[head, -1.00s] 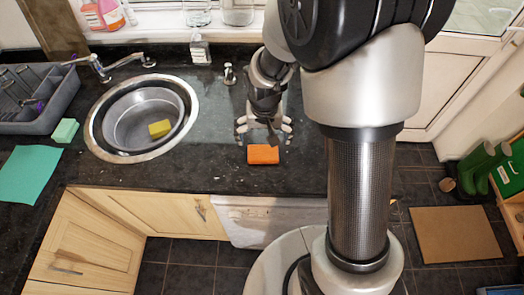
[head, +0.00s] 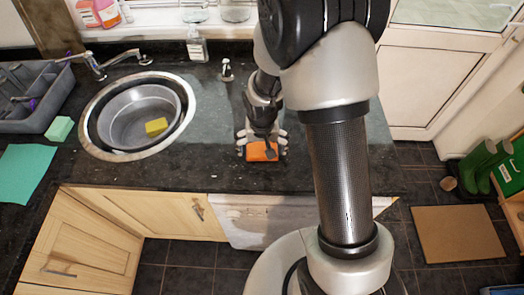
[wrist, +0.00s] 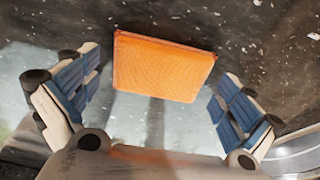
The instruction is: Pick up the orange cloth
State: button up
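The orange cloth (head: 262,152) is a small, folded, flat rectangle on the dark granite worktop, near its front edge and right of the sink. My gripper (head: 261,145) is over it in the head view, with fingers to either side, and hides part of it. In the wrist view the whole cloth (wrist: 164,66) shows on the speckled stone, just beyond the gap between the fingertips. My gripper (wrist: 158,92) is open and empty there, its blue-padded fingers wide apart. I see no finger touching the cloth.
A round steel sink (head: 88,132) holds a basin (head: 125,108) with a yellow sponge (head: 157,126). A teal cloth (head: 25,172), a light green sponge (head: 59,128) and a grey rack (head: 35,112) lie left. A soap bottle (head: 197,47) stands behind. The worktop around the orange cloth is clear.

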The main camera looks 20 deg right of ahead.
aim_at(262, 150)
jog(key=c, duration=1)
jog(key=shift+o, duration=0.2)
notch_tip(262, 150, up, 20)
jog(key=p, duration=0.5)
